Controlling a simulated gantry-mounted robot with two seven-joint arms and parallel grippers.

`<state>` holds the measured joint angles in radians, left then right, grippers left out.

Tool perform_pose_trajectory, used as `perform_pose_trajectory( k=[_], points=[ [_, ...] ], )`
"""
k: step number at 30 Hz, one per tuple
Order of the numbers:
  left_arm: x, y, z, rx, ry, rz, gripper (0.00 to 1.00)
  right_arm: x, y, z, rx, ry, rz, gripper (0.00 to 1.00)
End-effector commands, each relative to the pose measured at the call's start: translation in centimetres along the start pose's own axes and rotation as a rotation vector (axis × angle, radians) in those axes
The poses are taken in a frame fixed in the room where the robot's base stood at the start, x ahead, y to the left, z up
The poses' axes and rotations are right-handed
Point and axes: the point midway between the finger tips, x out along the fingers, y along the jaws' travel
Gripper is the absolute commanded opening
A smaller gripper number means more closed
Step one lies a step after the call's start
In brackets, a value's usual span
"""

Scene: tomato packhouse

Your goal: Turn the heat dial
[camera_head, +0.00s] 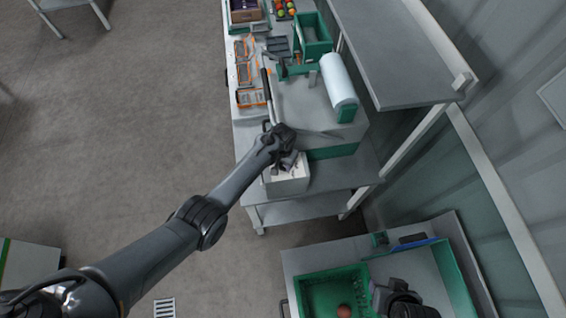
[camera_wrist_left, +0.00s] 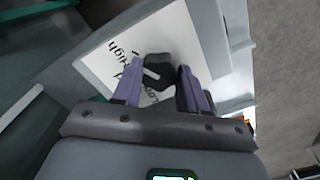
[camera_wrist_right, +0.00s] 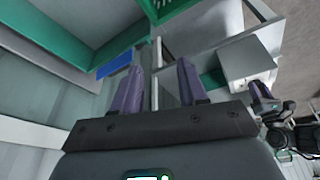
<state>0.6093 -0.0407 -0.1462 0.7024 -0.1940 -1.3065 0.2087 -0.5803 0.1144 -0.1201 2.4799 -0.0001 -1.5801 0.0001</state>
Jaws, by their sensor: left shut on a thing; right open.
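The heat dial (camera_wrist_left: 157,70) is a dark knob with a pale pointer mark on a white panel (camera_wrist_left: 108,52) with black lettering, part of it reading "High". The panel belongs to a white box (camera_head: 288,183) at the near end of the grey machine. My left gripper (camera_head: 287,160) is at this box; in the left wrist view its purple fingers (camera_wrist_left: 160,77) are on either side of the dial, shut on it. The fingers cover some lettering. My right gripper (camera_wrist_right: 160,75) is open and empty, over the lower-right bench in the head view.
A grey-topped machine (camera_head: 300,105) with a white film roll (camera_head: 339,80) stands on the bench. Orange-edged trays (camera_head: 250,97) lie to its left. A grey shelf (camera_head: 395,50) overhangs on the right. A green crate (camera_head: 318,288) holding a reddish round item sits on the lower bench.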

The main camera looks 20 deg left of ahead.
Motion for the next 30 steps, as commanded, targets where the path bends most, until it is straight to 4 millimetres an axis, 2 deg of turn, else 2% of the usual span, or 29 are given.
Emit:
perform_pose_trajectory(
  k=[5,6,10,23,30],
  points=[
    [0.0,0.0,0.0,0.000,0.001,0.000,0.12,0.0,0.0,0.0,0.000,0.000,0.000,0.43],
    [0.0,0.0,0.0,0.000,0.001,0.000,0.48,0.0,0.0,0.0,0.000,0.000,0.000,0.43],
    [0.0,0.0,0.0,0.000,0.001,0.000,0.67,0.0,0.0,0.0,-0.001,0.000,0.000,0.43],
    [-0.4,0.0,-0.1,-0.001,0.001,0.001,0.67,0.1,0.2,0.1,-0.010,-0.001,0.008,0.43],
    [-2.5,0.0,0.0,-0.001,0.003,0.001,0.67,0.6,0.2,0.3,-0.009,-0.001,0.007,0.43]
  ],
)
